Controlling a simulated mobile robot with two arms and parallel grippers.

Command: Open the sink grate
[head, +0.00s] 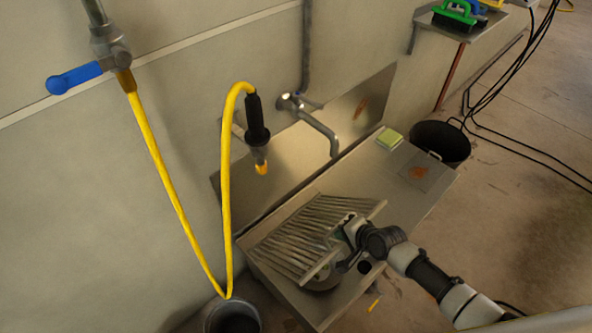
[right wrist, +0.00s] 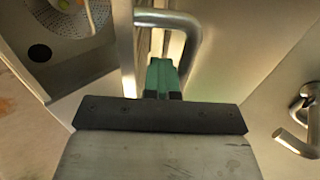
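The sink grate (head: 298,232), a frame of metal slats, sits over the left part of the steel sink counter. It looks tilted, with a gap under its near edge where the round basin (head: 322,281) shows. My right gripper (head: 346,232) is at the grate's right side. In the right wrist view, my right gripper's green fingertips (right wrist: 163,75) are close together beside a bent metal tube handle (right wrist: 190,42) and the slats. I see nothing clearly between them; their contact with the handle is unclear. My left gripper is out of view.
The faucet (head: 322,130) and a yellow hose (head: 227,180) with a black spray head are behind the sink. A sponge (head: 390,138) lies on the counter's clear right part. A black pot (head: 440,143) stands beyond it. A bucket (head: 232,318) is at the lower left.

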